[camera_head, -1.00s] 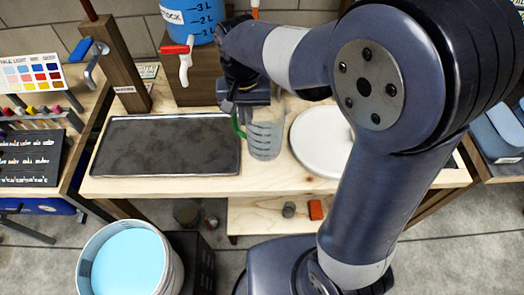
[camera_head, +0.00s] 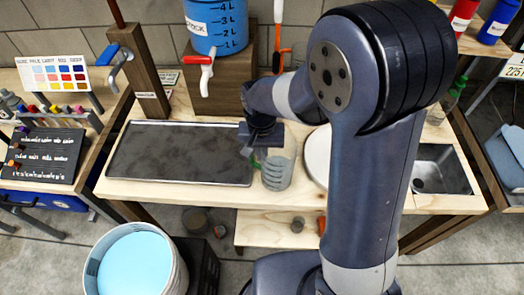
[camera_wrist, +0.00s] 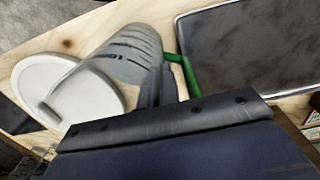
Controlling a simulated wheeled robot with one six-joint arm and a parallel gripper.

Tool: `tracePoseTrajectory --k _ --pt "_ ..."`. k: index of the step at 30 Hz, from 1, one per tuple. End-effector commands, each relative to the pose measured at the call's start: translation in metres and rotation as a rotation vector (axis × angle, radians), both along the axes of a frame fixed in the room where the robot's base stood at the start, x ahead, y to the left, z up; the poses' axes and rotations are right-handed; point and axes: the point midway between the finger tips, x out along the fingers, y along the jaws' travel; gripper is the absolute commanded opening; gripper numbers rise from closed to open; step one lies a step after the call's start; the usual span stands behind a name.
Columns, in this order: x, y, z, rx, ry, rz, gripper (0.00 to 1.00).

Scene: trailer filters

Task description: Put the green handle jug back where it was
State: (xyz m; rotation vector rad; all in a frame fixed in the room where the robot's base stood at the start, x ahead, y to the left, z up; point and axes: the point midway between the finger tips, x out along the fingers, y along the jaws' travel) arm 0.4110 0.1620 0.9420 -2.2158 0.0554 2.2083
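The clear jug (camera_head: 277,172) with grey markings and a green handle is upright between the dark tray (camera_head: 118,172) and the white round lid or plate (camera_head: 318,157). My gripper (camera_head: 254,150) is at the jug's handle side, its fingers closed at the green handle. In the wrist view the jug (camera_wrist: 130,55) is just beyond the fingers (camera_wrist: 158,90), and the green handle (camera_wrist: 190,75) runs beside them. The grip itself is partly hidden. I cannot tell whether the jug's base touches the bench or hangs just above it.
A blue tank (camera_head: 216,28) with a red-handled tap (camera_head: 205,70) stands behind the tray. A metal sink (camera_head: 440,176) is at the right of the wooden bench. A bucket of light blue liquid (camera_head: 135,265) stands in front at lower left. Bare wood shows along the front edge.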

Motion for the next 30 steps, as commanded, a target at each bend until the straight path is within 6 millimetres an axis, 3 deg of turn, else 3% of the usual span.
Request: tracePoseTrajectory --k 5,14,22,26,30 --pt "0.000 0.000 -0.003 0.001 -0.001 0.000 0.00" --pt "0.000 0.000 -0.003 0.000 0.000 0.000 0.24" --pt "0.000 0.000 -0.001 0.000 0.000 0.000 0.24" --pt "0.001 0.001 0.011 0.002 -0.004 0.000 0.24" --pt "0.001 0.001 0.039 0.003 -0.006 0.000 0.24"
